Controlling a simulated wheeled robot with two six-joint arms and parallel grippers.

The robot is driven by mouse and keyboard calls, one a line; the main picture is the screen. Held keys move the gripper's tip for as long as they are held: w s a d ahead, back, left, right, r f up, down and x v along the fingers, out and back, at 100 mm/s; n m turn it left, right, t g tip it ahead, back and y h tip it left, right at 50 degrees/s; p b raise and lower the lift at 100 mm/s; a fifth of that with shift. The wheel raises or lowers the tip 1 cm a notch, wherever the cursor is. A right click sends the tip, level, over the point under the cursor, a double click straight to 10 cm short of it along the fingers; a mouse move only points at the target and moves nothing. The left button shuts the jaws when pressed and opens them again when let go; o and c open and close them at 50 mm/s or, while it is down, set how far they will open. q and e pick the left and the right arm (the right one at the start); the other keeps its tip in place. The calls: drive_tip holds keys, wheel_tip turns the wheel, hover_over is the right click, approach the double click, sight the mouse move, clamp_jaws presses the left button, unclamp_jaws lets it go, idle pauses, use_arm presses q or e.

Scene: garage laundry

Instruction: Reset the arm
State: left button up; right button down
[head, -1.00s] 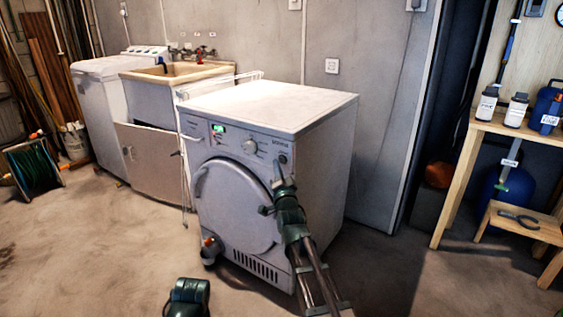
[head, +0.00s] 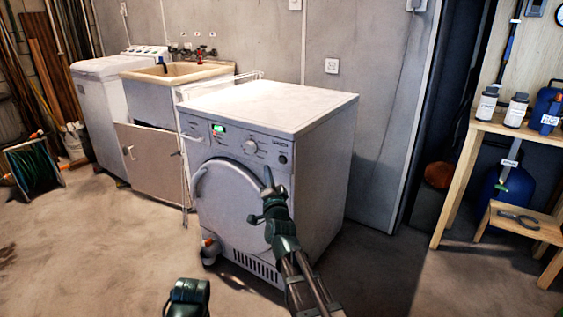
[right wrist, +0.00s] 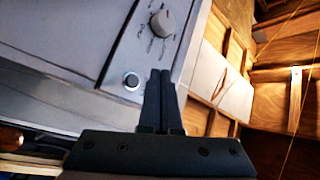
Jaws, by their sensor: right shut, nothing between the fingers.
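My right arm reaches up in front of the white dryer (head: 317,135) in the head view. My right gripper (head: 268,174) is shut with nothing between its fingers, in front of the right side of the dryer's front. In the right wrist view the closed fingers (right wrist: 159,75) stand side by side, before the dryer's panel with its knob (right wrist: 163,24) and round button (right wrist: 131,81). I cannot tell whether they touch it. The dryer's round door (head: 232,206) looks closed, and its small display glows green. A dark green part of my left arm shows at the bottom; its gripper is out of view.
A utility sink (head: 175,72) and a white top-loading washer (head: 97,85) stand left of the dryer. A wooden bench (head: 480,125) with bottles and a low stool (head: 528,224) are at the right. The floor in front is clear.

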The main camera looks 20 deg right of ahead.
idle(0.5)
drive_tip(key=s+a+f+n+g+y+p, duration=0.1)
drive_tip(key=s+a+f+n+g+y, duration=0.2)
drive_tip(key=s+a+f+n+g, duration=0.45)
drive_tip(key=s+a+f+n+g+y+p, duration=0.1)
drive_tip(key=s+a+f+n+g+y, duration=0.25)
drive_tip(key=a+f, duration=0.6)
drive_tip(key=s+f+n+g+h, duration=0.2)
drive_tip(key=s+g, duration=0.1)
drive_tip(key=s, duration=0.5)
drive_tip(key=s+d+f+n+g+h+p, duration=0.15)
drive_tip(key=s+g, duration=0.25)
drive_tip(key=s, duration=0.4)
drive_tip(key=s+f+n+g+h, duration=0.2)
drive_tip(key=s+f+n+g, duration=0.1)
drive_tip(key=s, duration=0.4)
wheel_tip(320, 180, up, 38)
drive_tip(key=p, duration=3.7)
drive_tip(key=shift+a+f+y, duration=0.2)
drive_tip(key=shift+f+y, duration=0.05)
drive_tip(key=shift+y, duration=0.05)
drive_tip(key=shift+m, duration=0.25)
